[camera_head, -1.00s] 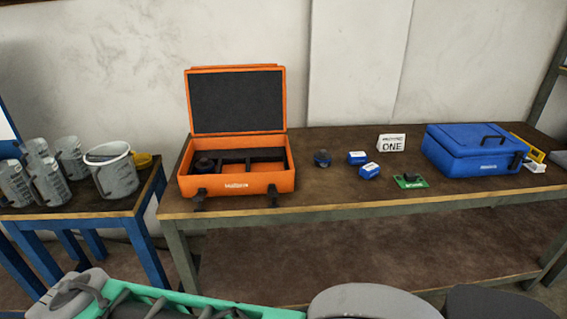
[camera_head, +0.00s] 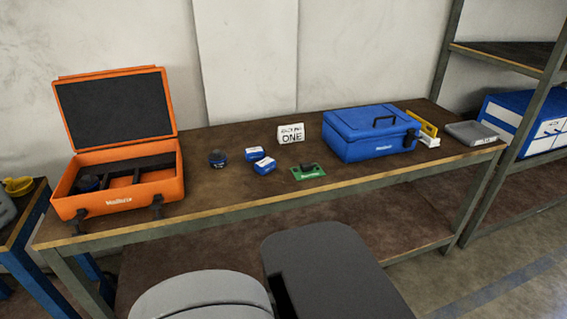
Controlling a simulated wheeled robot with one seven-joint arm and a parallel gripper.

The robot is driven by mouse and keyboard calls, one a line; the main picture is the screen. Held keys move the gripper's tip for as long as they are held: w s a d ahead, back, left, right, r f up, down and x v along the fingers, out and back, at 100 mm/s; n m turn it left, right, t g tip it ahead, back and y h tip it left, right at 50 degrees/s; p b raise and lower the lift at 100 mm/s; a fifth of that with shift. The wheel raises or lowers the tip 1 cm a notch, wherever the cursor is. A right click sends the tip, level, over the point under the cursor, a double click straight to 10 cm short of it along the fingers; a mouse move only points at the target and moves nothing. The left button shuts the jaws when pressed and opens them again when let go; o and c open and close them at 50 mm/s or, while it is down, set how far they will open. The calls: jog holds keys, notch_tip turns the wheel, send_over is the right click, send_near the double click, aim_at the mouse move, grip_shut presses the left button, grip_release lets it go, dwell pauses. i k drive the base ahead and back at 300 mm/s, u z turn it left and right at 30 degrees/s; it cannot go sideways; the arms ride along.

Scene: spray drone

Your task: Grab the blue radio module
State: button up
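Two small blue blocks with white labels lie close together on the brown workbench (camera_head: 330,187), in the middle of the head view. The rear blue block (camera_head: 254,154) is slightly left of the front blue block (camera_head: 264,167). I cannot read their labels, so I cannot tell which is the radio module. My gripper is not in view. Only grey parts of my own body show at the bottom, in front of the bench.
An open orange case (camera_head: 118,201) stands left on the bench. Shelving (camera_head: 500,56) is at right.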

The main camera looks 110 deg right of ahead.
aim_at(267, 165)
jog(key=k, duration=1.3)
jog(key=z, duration=1.4)
jog(key=i, duration=0.5)
